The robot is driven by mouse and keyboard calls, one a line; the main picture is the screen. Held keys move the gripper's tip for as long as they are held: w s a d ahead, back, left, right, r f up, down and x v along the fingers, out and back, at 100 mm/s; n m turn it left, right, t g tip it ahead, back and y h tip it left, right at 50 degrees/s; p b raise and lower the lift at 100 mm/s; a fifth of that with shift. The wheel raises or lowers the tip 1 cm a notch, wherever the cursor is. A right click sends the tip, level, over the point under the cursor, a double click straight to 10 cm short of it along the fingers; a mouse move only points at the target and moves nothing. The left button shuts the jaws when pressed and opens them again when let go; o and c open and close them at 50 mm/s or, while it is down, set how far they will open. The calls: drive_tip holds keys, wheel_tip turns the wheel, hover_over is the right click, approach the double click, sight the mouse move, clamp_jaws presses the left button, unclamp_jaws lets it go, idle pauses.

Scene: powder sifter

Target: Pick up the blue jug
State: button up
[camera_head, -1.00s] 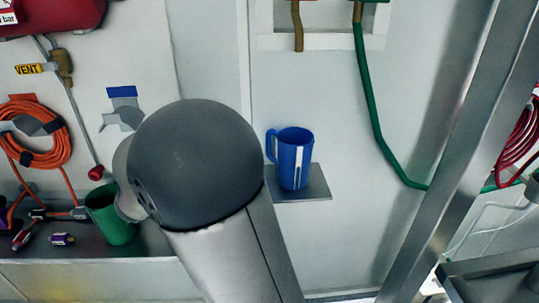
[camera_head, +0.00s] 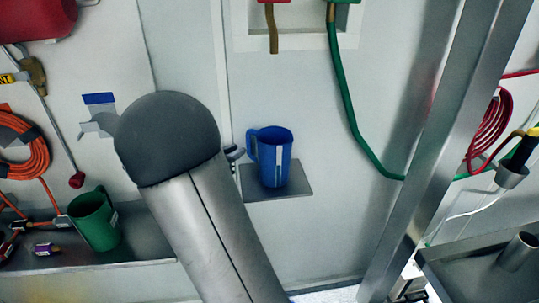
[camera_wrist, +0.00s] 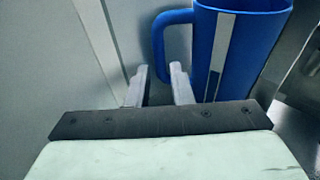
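The blue jug (camera_head: 271,158) stands upright on a small grey shelf (camera_head: 290,185) against the wall in the head view, its handle on the left. In the wrist view the jug (camera_wrist: 236,50) fills the upper right, with a pale stripe down its side. My gripper (camera_wrist: 158,78) is open there, its two fingers apart. The left side of the jug's handle lies in line with the gap between them; I cannot tell whether they touch it. In the head view only a small part of my gripper (camera_head: 234,153) shows, just left of the jug, behind my arm.
A green jug (camera_head: 95,220) stands on a ledge at the lower left. A green hose (camera_head: 355,130) hangs right of the shelf. A slanted metal post (camera_head: 425,150) stands further right. The wall around the blue jug is mostly bare.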

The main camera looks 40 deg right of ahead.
sight(247, 143)
drive_tip(key=p+x, duration=0.1)
drive_tip(key=x, duration=0.3)
drive_tip(key=shift+d+r, duration=0.15)
drive_tip(key=shift+d, duration=0.05)
clamp_jaws()
drive_tip(key=shift+r, duration=0.1)
